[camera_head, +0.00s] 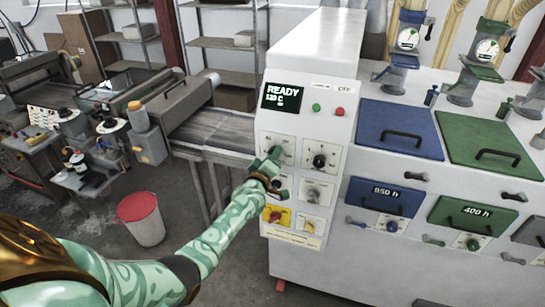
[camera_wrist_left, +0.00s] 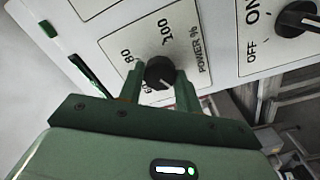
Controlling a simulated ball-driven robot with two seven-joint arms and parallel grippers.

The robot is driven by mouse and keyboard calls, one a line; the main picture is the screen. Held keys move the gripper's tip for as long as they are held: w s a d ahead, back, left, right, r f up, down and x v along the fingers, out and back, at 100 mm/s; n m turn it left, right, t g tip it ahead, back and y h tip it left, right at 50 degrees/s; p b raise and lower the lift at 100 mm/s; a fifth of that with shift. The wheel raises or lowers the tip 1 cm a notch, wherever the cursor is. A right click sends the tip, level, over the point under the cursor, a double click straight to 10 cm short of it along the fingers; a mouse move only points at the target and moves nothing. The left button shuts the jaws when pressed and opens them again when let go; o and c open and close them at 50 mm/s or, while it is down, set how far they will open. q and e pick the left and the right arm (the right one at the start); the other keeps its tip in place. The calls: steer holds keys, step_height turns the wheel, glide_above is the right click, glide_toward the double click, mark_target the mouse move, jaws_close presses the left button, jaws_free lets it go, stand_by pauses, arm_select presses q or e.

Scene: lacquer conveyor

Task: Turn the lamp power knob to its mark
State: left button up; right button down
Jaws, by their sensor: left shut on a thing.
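The lamp power knob (camera_wrist_left: 160,72) is a small black round knob on a white plate marked "POWER %" with a scale showing 80 and 100 in the left wrist view. My left gripper (camera_wrist_left: 159,84) has one green finger on each side of it and is shut on it. The knob's pointer direction and the target mark are not clear. In the head view my left gripper (camera_head: 274,158) is at the upper left plate of the white machine's control panel (camera_head: 302,135), and it mostly hides the knob. My right gripper is not in view.
A black ON/OFF knob (camera_wrist_left: 297,18) is beside the power plate. More knobs and a yellow plate (camera_head: 277,216) with a red switch sit lower on the panel. The display (camera_head: 284,97) reads READY. A red-rimmed bucket (camera_head: 141,218) stands on the floor left of my arm.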

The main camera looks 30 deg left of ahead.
arm_select(q)
steer(key=shift+f+n, duration=0.2)
steer(key=shift+n, duration=0.2)
steer(key=o, duration=1)
steer(key=shift+r, duration=0.1)
steer(key=shift+s, duration=0.1)
steer(key=v, duration=1.6)
